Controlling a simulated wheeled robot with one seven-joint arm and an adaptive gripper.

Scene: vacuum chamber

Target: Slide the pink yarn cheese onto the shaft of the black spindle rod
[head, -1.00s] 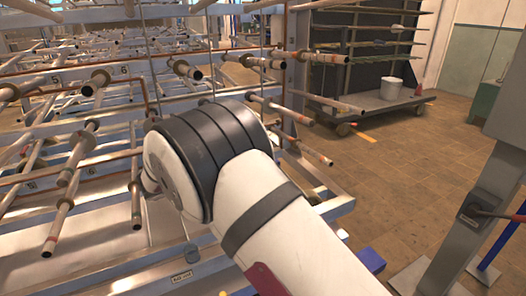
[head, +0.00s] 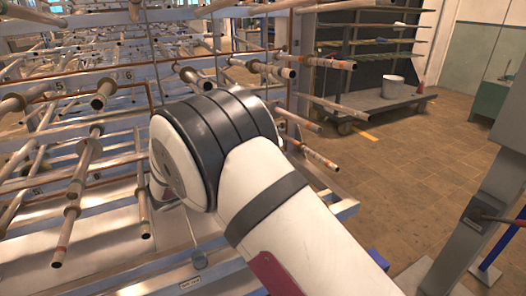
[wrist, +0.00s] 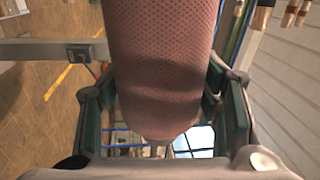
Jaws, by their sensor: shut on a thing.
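The pink yarn cheese (wrist: 165,60) fills the upper middle of the wrist view, its mesh-like surface close to the camera. My gripper (wrist: 160,112) is shut on it, with a dark green pad at its left side and another at its right. In the head view my arm hides both the gripper and the cheese. Many rods stick out of the metal rack (head: 160,268) at the left, among them a near one (head: 65,235). I cannot tell which of them, if any, is the black spindle rod.
The rack's rods crowd the left and middle, close to my arm. A cart (head: 385,105) with a white bucket (head: 393,88) stands at the back right. A grey post (head: 480,190) rises at the right. The brown floor (head: 400,180) between the rack and the post is clear.

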